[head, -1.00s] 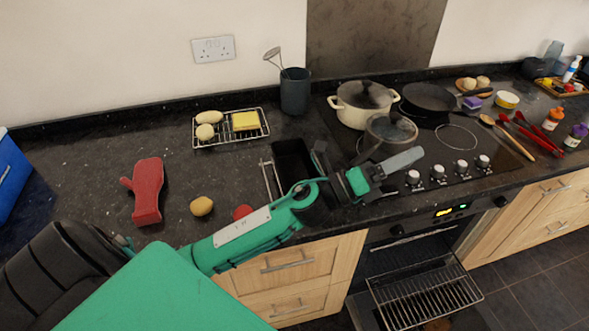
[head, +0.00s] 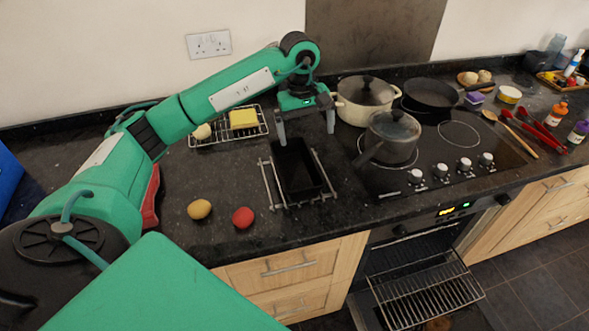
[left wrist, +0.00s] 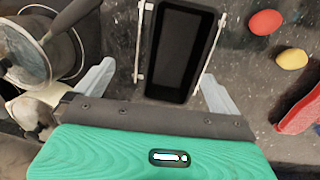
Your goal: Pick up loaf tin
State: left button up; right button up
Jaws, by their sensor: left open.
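The loaf tin (head: 297,170) is a black rectangular tin on a metal wire rack (head: 271,188) on the dark counter, left of the hob. My left gripper (head: 307,132) is open and empty above the tin's far end, fingers pointing down. In the left wrist view the tin (left wrist: 178,55) lies ahead between the two spread fingers (left wrist: 158,90), with the rack's bars along its sides. I cannot tell from the views how high the fingertips are above the tin. My right gripper is not in view.
A lidded saucepan (head: 391,136) and a cream pot (head: 366,100) stand right of the tin. A potato (head: 199,209) and a red round item (head: 243,217) lie front left. A rack with a yellow block (head: 243,119) is behind left. The oven door (head: 425,290) is open below.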

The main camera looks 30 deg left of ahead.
pick_arm(q)
jog(key=a+y, duration=0.1)
jog(key=a, duration=0.2)
jog(key=p, duration=0.3)
send_near(295, 175)
jog(key=shift+w+d, duration=0.15)
notch_tip(295, 175, down, 4)
jog(key=shift+p, duration=1.2)
jog(key=shift+f, duration=0.3)
jog(key=shift+c, duration=0.4)
jog(key=c, duration=0.7)
jog(key=shift+c, duration=0.4)
